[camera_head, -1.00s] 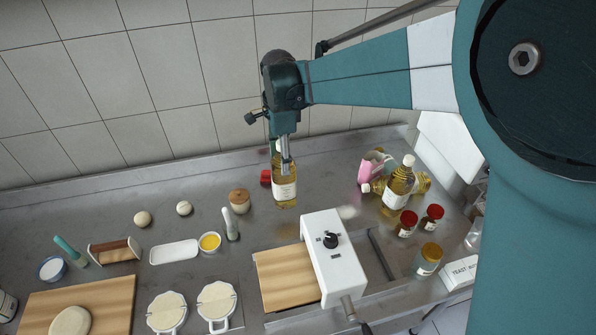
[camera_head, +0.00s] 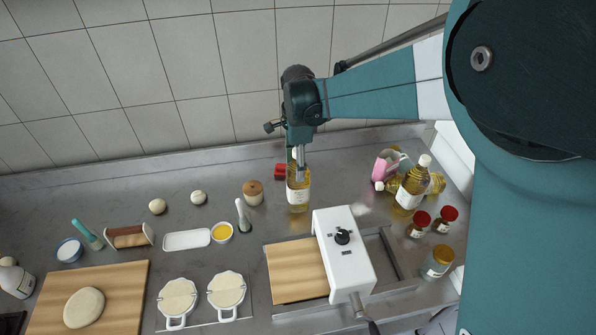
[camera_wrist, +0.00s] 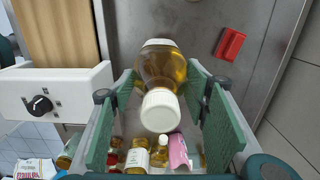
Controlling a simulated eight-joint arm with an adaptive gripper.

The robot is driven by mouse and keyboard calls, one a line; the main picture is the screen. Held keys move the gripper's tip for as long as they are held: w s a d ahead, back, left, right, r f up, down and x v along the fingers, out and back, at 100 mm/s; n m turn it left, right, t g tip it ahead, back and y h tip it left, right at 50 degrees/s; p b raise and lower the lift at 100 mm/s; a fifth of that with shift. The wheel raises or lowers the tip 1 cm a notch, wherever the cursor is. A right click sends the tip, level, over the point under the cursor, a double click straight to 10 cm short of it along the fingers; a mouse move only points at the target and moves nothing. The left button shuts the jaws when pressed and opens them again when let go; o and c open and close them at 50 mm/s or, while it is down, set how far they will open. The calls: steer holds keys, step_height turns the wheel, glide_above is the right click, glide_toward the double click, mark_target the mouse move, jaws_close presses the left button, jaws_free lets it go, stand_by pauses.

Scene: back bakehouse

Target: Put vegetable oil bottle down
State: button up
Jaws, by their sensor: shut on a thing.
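The vegetable oil bottle (camera_head: 298,198) is golden with a pale label and stands upright in my gripper (camera_head: 300,168) over the counter, behind the white machine. In the wrist view my gripper (camera_wrist: 160,112) has a green pad on each side of the bottle (camera_wrist: 162,67), whose white cap faces the camera. The gripper is shut on the bottle's upper part. Its base is at or close to the steel counter (camera_head: 215,180); I cannot tell whether it touches. A second similar oil bottle (camera_head: 411,190) stands to the right.
A red object (camera_head: 281,171) lies just behind the held bottle. A wooden-lidded jar (camera_head: 253,193) and a white pestle-like tool (camera_head: 243,215) stand to its left. The white machine (camera_head: 343,250) is in front. Red-lidded jars (camera_head: 418,224) and a pink item (camera_head: 386,164) are right. Some bare counter lies between.

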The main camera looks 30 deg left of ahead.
steer(key=shift+f, duration=1.5)
steer(key=o, duration=1.7)
steer(key=shift+o, duration=0.2)
step_height(320, 180, up, 12)
steer(key=shift+r, duration=0.1)
steer(key=shift+d, duration=0.1)
